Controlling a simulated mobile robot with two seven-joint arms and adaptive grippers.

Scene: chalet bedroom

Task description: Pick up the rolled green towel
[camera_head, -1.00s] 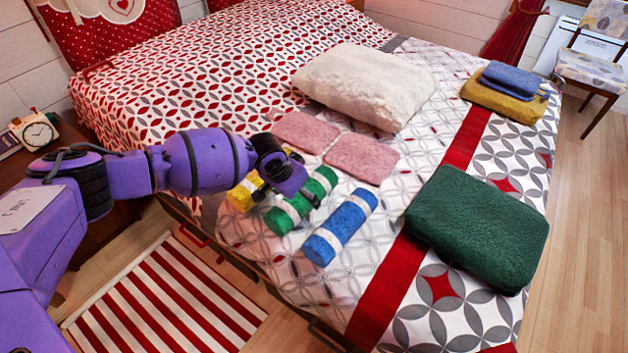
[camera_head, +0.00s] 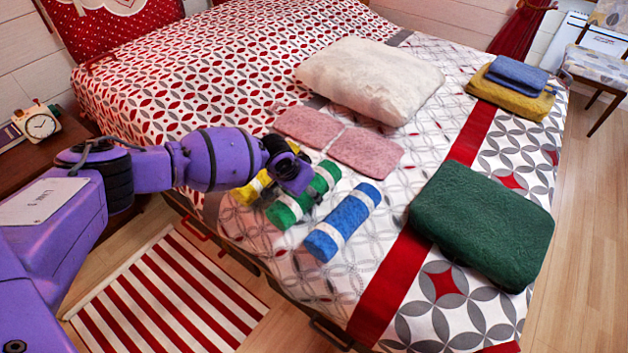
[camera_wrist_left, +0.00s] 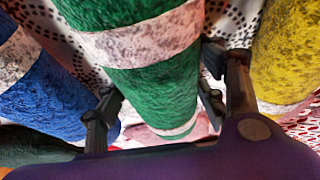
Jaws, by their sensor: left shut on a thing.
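The rolled green towel (camera_head: 285,212) with white bands lies on the bed between a rolled yellow towel and a rolled blue towel. My left gripper (camera_head: 302,192) is over its middle from above and hides part of it. In the left wrist view, the green towel (camera_wrist_left: 150,85) sits between the two fingers of my left gripper (camera_wrist_left: 158,98), which is shut on it. I cannot see any clear gap between the towel and the bed. My right gripper is not in view.
The yellow roll (camera_head: 246,194) and blue roll (camera_head: 343,222) lie close on either side. Pink folded towels (camera_head: 365,153), a white pillow (camera_head: 370,80) and a dark green cushion (camera_head: 482,225) are on the bed (camera_head: 300,275). A nightstand with a clock (camera_head: 41,125) stands left.

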